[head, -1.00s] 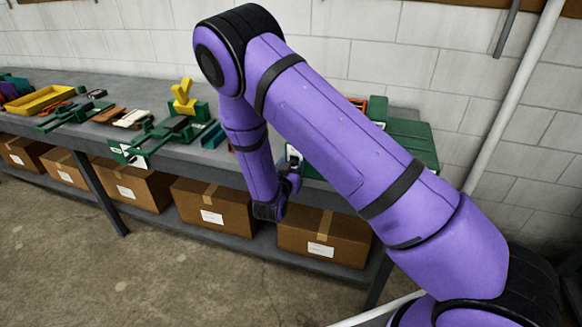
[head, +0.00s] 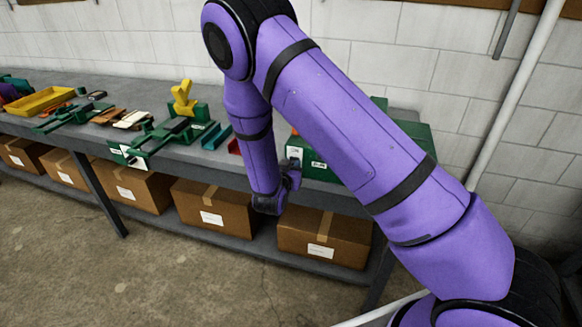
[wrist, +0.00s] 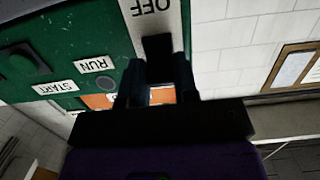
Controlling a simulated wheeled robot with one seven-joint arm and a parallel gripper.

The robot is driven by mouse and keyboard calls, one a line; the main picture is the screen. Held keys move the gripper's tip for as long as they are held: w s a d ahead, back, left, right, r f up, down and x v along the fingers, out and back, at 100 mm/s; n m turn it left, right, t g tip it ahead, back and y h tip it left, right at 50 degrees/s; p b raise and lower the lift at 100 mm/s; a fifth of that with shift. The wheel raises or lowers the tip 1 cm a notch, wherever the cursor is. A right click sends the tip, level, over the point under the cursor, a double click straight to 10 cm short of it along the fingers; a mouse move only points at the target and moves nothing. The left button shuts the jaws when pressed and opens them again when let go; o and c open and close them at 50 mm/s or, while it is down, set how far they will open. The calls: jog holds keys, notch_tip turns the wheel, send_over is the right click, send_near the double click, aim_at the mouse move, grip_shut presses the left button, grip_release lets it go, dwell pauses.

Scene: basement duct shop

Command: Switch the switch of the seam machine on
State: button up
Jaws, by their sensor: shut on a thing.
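The seam machine is the green box (head: 322,168) at the right end of the bench in the head view, partly hidden behind my arm. In the wrist view its green panel (wrist: 90,22) fills the upper left. A pale plate (wrist: 172,16) on it reads OFF, upside down. The dark switch (wrist: 157,44) stands out over this plate. My gripper (wrist: 156,67) is shut on the switch, one finger on each side. An orange patch shows beside and between the fingers.
The wrist view shows RUN (wrist: 97,65) and START (wrist: 54,87) labels and a green button (wrist: 20,65). On the bench stand a green tool with a yellow top (head: 183,100) and a yellow tray (head: 42,100). Cardboard boxes (head: 325,238) fill the lower shelf. The floor in front is clear.

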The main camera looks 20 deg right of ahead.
jog(key=o, duration=0.9)
jog(key=v, duration=1.1)
notch_tip(320, 180, up, 24)
jog(key=s+d+n+g+y, duration=0.2)
jog(key=s+n+g+y, duration=0.15)
jog(key=y, duration=0.85)
jog(key=s+d+r+n+g, duration=0.1)
jog(key=s+d+r, duration=0.2)
jog(key=s, duration=0.5)
jog(key=s+d+r+n+g+h, duration=0.1)
jog(key=s+d+r+g, duration=0.1)
jog(key=s, duration=0.6)
jog(key=s+d+r+n+g+h, duration=0.1)
jog(key=s+d+r, duration=0.3)
jog(key=s, duration=0.5)
jog(key=shift+d+r+n+g, duration=0.1)
jog(key=shift+d+n+g, duration=0.25)
jog(key=shift+d, duration=0.9)
